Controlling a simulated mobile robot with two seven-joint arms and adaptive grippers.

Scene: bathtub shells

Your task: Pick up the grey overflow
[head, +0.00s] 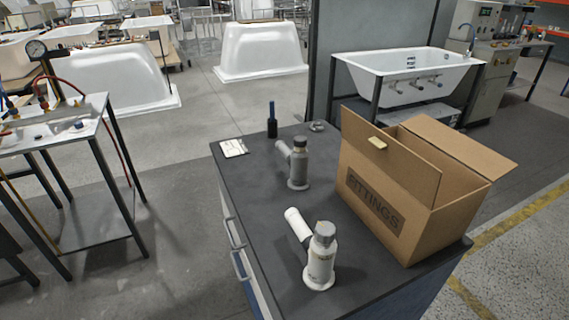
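The grey overflow (298,168) stands upright on the dark top of a workbench (255,190), with a short side pipe pointing up to the left. A similar white overflow (318,265) with a grey cap stands nearer to me on the same bench, its white side pipe also angled up left. The two stand apart. Neither of my grippers is in view, and nothing touches the grey overflow.
An open cardboard box (400,195) marked "FITTINGS" stands to the right of both overflows. Behind the grey overflow are a dark bottle (272,125), a small white card (233,148) and a small metal part (317,126). The bench's left side is clear.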

